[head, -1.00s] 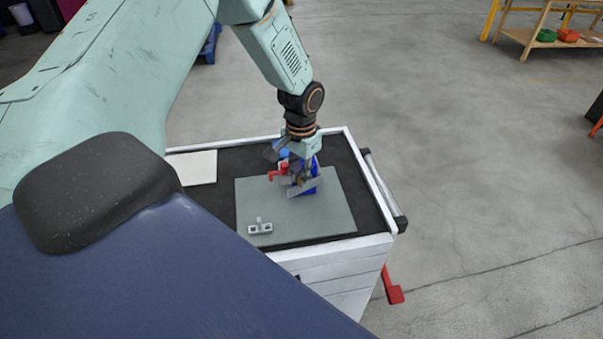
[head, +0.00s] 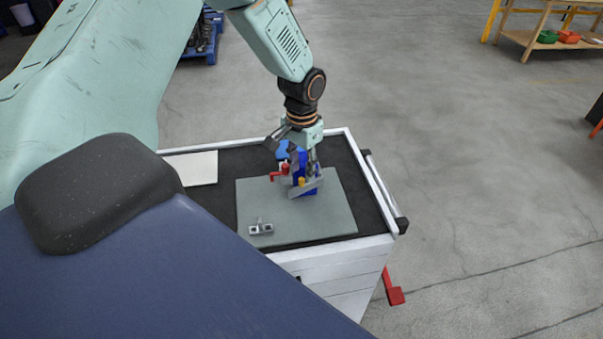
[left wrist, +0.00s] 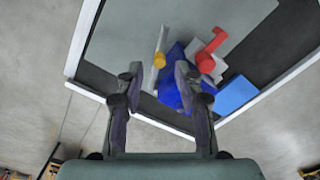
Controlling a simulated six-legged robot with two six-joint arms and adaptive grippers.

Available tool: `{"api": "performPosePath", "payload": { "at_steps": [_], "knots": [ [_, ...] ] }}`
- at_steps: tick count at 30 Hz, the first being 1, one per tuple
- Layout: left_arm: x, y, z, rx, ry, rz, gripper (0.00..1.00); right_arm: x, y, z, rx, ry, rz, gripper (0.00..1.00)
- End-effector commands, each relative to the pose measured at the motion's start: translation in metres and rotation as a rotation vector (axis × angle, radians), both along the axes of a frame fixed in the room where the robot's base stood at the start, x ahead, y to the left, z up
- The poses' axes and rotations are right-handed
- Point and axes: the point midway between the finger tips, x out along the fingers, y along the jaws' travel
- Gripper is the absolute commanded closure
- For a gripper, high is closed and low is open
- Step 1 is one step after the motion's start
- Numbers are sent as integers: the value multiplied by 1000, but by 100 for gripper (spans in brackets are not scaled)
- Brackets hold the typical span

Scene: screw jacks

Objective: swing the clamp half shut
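A blue fixture (head: 300,188) stands on the grey mat (head: 340,215). It bears a red handle (head: 280,172), a grey bar (head: 307,187) at the front and a yellow knob (head: 301,182). I cannot tell for certain which part is the clamp half. My left gripper (head: 296,152) is above the fixture with its fingers spread, and it covers part of it.
A small grey bracket (head: 260,229) lies on the mat's near left. A white plate (head: 193,168) lies at the cart's left. A light blue block (left wrist: 236,94) sits beside the fixture. The cart has a white rim (head: 372,180); the mat's right side is clear.

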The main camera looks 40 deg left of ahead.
Motion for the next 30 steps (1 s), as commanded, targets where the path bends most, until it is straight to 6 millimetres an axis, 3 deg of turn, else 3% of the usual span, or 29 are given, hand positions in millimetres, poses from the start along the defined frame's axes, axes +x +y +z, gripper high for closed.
{"api": "performPosePath", "payload": {
  "at_steps": [9, 22, 30],
  "knots": [
    [-1, -1, 43, -1, 1, 1, 63, 0, 0, 0, 0, 0, 0, 60],
    [-2, -1, 52, -1, 5, 0, 63, 0, 0, 0, 0, 0, 0, 60],
    [-4, -6, 46, -6, 5, -1, 85, 0, 0, 0, 0, 0, 0, 60]
  ]
}}
